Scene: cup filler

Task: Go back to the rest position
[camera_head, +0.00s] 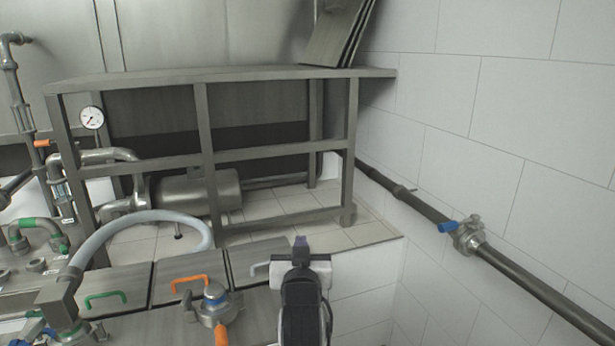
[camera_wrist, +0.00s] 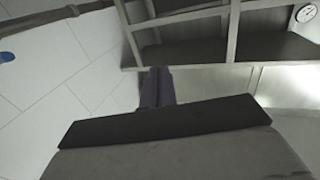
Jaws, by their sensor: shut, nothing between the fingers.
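My gripper (camera_head: 301,243) is at the bottom middle of the head view, at the end of my dark arm. Its fingers are shut with nothing between them. The shut fingers also show in the wrist view (camera_wrist: 157,87), pointing towards the grey metal frame. The gripper appears clear of the things around it and touches nothing that I can see.
A grey metal frame table (camera_head: 206,160) stands behind, with a pump (camera_head: 200,190) under it. A valve with an orange handle (camera_head: 215,300) and lids with green (camera_head: 105,298) and orange handles are left of my arm. A pipe with a blue-handled valve (camera_head: 468,235) runs along the right wall.

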